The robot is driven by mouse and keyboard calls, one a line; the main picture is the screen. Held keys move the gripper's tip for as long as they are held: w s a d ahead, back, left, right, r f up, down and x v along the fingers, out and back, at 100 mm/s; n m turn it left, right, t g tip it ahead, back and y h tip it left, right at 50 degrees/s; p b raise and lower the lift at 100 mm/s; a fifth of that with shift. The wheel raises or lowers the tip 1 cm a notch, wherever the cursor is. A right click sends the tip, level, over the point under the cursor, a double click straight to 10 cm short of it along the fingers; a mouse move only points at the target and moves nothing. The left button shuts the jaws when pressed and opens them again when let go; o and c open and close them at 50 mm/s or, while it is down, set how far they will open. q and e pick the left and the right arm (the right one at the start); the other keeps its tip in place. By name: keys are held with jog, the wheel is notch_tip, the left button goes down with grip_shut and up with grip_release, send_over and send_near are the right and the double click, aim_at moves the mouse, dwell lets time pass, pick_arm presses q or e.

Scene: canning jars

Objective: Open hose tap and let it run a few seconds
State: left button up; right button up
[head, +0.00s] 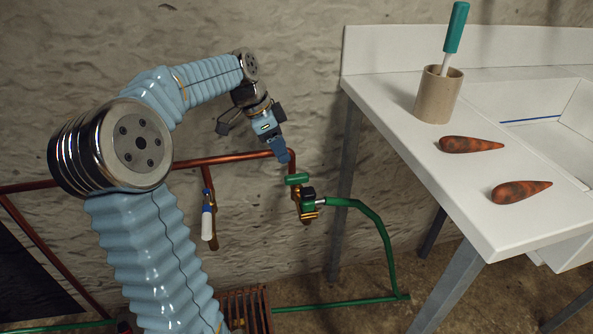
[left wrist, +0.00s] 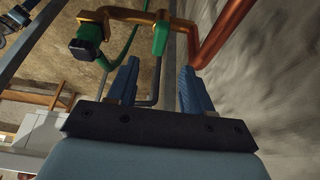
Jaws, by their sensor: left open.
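The hose tap (head: 306,205) is a brass fitting on the copper pipe, with a green handle (head: 297,179) on top. A green hose (head: 372,212) runs from its right side down to the floor. My left gripper (head: 283,157) is just above the green handle in the head view. In the left wrist view my left gripper (left wrist: 160,67) has its two blue fingers apart and nothing between them. The green handle (left wrist: 161,37) lies just beyond the fingertips, roughly in line with the gap. Contact is not visible. My right gripper is out of view.
A copper pipe (head: 235,158) runs along the rough wall. A rusty floor grate (head: 245,308) lies below.

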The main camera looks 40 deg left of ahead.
aim_at(296, 175)
pick_arm(q)
jog(key=x, duration=0.9)
jog(key=shift+f, duration=0.25)
grip_shut()
